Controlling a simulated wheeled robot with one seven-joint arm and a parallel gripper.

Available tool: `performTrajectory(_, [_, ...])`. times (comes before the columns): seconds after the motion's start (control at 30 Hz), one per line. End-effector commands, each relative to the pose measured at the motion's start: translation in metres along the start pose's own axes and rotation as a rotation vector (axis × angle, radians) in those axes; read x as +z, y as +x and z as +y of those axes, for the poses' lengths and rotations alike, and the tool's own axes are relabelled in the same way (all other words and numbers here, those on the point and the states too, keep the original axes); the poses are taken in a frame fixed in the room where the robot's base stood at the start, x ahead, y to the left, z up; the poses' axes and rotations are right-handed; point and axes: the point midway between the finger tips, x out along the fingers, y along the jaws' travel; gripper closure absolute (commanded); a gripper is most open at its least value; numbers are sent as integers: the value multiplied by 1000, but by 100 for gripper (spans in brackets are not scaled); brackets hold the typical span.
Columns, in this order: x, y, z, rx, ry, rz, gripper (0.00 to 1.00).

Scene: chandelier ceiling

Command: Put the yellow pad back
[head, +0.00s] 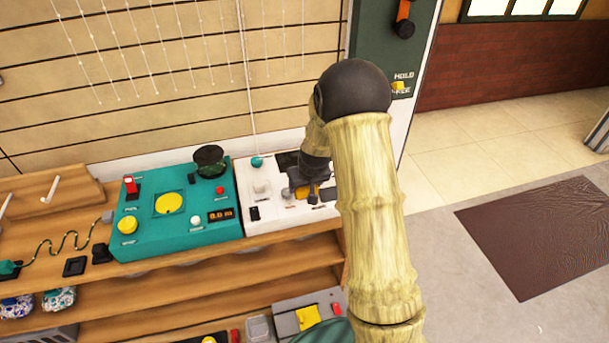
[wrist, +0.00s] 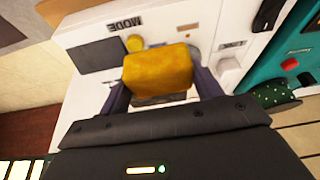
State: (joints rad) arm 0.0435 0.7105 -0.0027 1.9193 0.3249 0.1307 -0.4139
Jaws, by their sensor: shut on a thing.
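The yellow pad (wrist: 158,72) is a small block with rounded edges. In the wrist view it sits between the two fingers of my gripper (wrist: 162,88), which is shut on it. The pad is over the white control panel (wrist: 75,35); I cannot tell whether it touches the panel. In the head view my gripper (head: 303,189) points down at the white panel (head: 262,205), on the right part of the bench. A bit of yellow shows between the fingers there, and my arm hides part of the panel.
A teal console (head: 150,232) with a yellow disc and knobs stands left of the white panel. In the wrist view a dark grey plate (wrist: 98,57) and a yellow knob (wrist: 135,43) lie close to the pad.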

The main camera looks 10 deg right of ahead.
Motion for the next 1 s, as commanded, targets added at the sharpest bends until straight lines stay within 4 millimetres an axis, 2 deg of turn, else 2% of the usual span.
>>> performTrajectory(0.6, [96, 3, -18, 23, 53, 0, 60])
performTrajectory(1.0, [98, 3, -23, 22, 48, 3, 60])
